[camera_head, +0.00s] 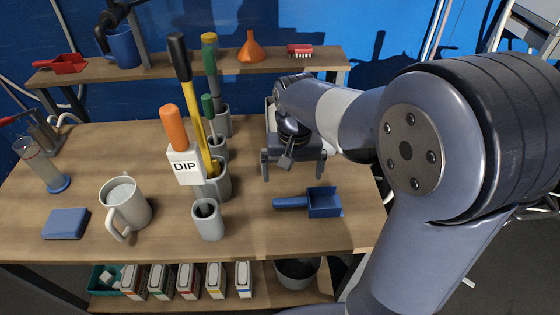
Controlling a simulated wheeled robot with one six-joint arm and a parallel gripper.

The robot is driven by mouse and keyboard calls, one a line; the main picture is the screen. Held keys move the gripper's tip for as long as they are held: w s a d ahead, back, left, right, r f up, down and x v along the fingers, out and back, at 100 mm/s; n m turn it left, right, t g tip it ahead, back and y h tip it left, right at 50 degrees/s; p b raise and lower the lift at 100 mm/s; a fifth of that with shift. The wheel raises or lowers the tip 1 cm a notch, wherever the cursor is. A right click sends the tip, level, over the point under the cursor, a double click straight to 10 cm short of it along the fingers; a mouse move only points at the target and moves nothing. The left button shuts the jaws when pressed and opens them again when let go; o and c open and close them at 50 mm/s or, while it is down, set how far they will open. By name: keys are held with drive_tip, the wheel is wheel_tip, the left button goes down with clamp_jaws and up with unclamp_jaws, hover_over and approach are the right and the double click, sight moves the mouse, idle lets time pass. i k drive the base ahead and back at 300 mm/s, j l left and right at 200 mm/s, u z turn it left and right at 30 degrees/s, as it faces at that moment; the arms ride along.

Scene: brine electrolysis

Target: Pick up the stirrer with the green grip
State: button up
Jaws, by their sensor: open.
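A stirrer with a green grip (207,106) stands upright in a grey holder (217,149) in the middle of the table, its lower end hidden in the holder. Behind it stands a taller tool with a dark green grip (210,62) and a yellow top, in another grey holder (223,121). My gripper (293,168) is to the right of both, over the table, its two fingers spread apart and pointing toward the front. It is open, and I see nothing between the fingers. It is apart from the stirrer.
A tool with a black grip (180,57) and yellow shaft, and an orange grip (173,127) with a DIP tag (186,167), crowd the stirrer's left and front. A blue scoop (323,202) lies in front of my gripper. A pitcher (124,204) stands front left.

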sight(206, 99)
drive_tip(key=j, duration=1.55)
